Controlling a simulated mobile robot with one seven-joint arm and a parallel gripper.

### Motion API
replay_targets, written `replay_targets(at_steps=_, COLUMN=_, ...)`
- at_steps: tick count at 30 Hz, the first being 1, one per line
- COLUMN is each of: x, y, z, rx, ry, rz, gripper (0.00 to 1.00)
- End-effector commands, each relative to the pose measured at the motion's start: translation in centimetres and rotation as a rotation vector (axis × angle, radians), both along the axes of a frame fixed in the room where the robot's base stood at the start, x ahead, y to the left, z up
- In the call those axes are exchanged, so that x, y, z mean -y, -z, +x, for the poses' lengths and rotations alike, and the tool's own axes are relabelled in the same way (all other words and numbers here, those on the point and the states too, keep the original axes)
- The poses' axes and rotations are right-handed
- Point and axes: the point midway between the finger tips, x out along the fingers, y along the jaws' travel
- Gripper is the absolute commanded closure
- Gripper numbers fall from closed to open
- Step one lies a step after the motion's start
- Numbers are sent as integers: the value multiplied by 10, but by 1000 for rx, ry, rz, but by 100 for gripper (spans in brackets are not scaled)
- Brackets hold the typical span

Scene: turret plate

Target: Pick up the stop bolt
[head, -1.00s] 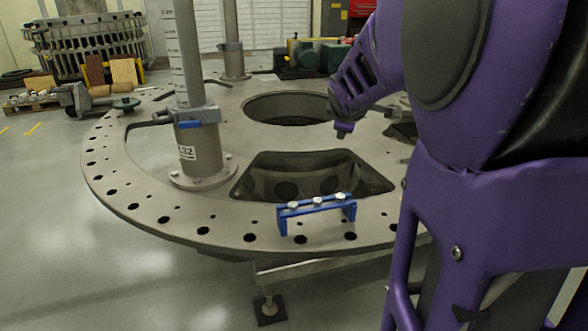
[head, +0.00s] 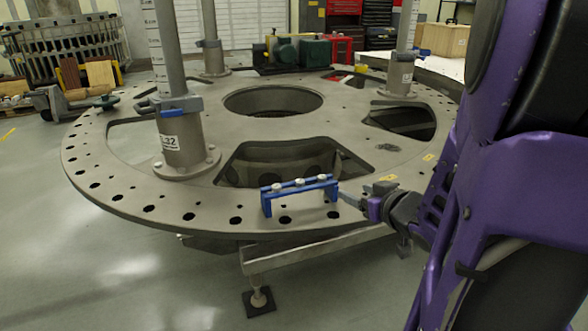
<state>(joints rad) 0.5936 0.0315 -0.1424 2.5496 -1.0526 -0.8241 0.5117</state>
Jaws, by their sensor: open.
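A blue rack (head: 268,206) stands on the near rim of the round turret plate (head: 120,205). Several pale bolt heads show along its top: a left one (head: 277,187), a middle one (head: 299,182) and a right one (head: 321,178). I cannot tell which is the stop bolt; their shanks are hardly visible. My gripper (head: 347,196) is just right of the rack, low over the plate rim, pointing left. It is open and holds nothing that I can see. The view is nearly side-on, so the gap between its fingers is hard to make out.
A grey post (head: 184,140) with a blue-handled clamp rises from the plate left of the rack. Wide openings cut the plate, one right behind the rack (head: 275,160). Another post (head: 401,75) stands at the back right. My purple arm covers the right side.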

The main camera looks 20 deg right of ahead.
Motion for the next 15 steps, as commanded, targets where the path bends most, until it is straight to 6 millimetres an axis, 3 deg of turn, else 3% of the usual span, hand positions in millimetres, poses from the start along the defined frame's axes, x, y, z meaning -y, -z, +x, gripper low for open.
replay_targets(at_steps=10, x=-3, y=7, z=21, rx=-3, ry=-1, rz=20, gripper=35)
replay_targets(at_steps=15, x=-4, y=28, z=58, rx=1, ry=-3, rz=16, gripper=35)
